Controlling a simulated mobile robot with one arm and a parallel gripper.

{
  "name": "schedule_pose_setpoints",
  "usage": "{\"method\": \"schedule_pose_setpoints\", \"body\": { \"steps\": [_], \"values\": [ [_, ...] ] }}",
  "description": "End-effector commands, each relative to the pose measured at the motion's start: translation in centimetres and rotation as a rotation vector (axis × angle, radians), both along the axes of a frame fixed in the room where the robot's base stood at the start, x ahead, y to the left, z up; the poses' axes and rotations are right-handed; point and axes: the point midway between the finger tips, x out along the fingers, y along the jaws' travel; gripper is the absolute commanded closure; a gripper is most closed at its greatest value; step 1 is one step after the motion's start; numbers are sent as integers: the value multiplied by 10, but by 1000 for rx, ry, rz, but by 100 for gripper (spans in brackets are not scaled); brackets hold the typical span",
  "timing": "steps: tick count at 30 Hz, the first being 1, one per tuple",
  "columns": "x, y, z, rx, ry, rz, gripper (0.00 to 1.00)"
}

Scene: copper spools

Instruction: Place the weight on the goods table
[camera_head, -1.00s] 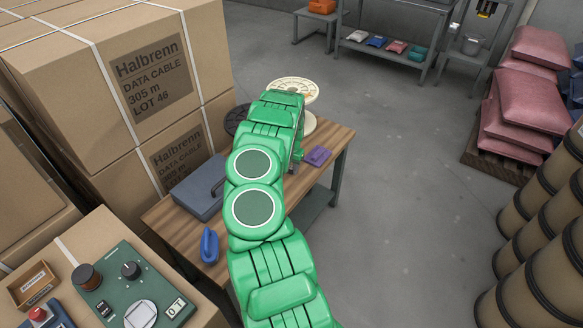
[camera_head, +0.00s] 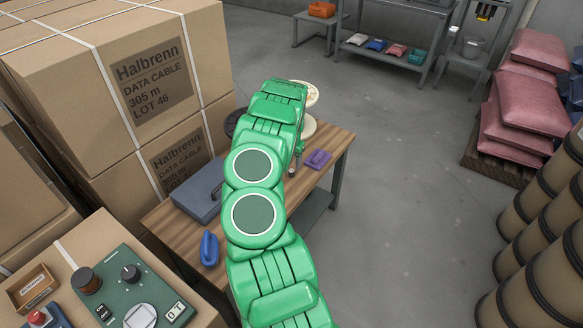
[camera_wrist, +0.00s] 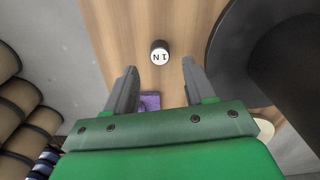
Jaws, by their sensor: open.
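A small dark cylindrical weight with a white marked end face (camera_wrist: 159,57) shows over the wooden table (camera_wrist: 130,22) in the wrist view and seems to stand on it. My gripper (camera_wrist: 160,82) is open, its two grey fingers apart and empty. The weight is beyond the fingertips, roughly centred between them, and not touched. In the head view my green arm reaches over the wooden table (camera_head: 335,148) and hides most of the gripper. I cannot tell which table is the goods table.
A purple item (camera_head: 317,159), a blue-grey box (camera_head: 198,190) and a blue object (camera_head: 209,248) lie on the wooden table. A dark spool (camera_wrist: 285,60) is close at right in the wrist view. Grey floor is clear between.

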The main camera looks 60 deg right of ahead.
Motion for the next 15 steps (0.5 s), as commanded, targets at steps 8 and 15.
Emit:
{"method": "schedule_pose_setpoints", "body": {
  "steps": [8,15],
  "values": [
    [1,0,39,-3,-2,0,46],
    [1,0,62,-1,-2,0,46]
  ]
}}
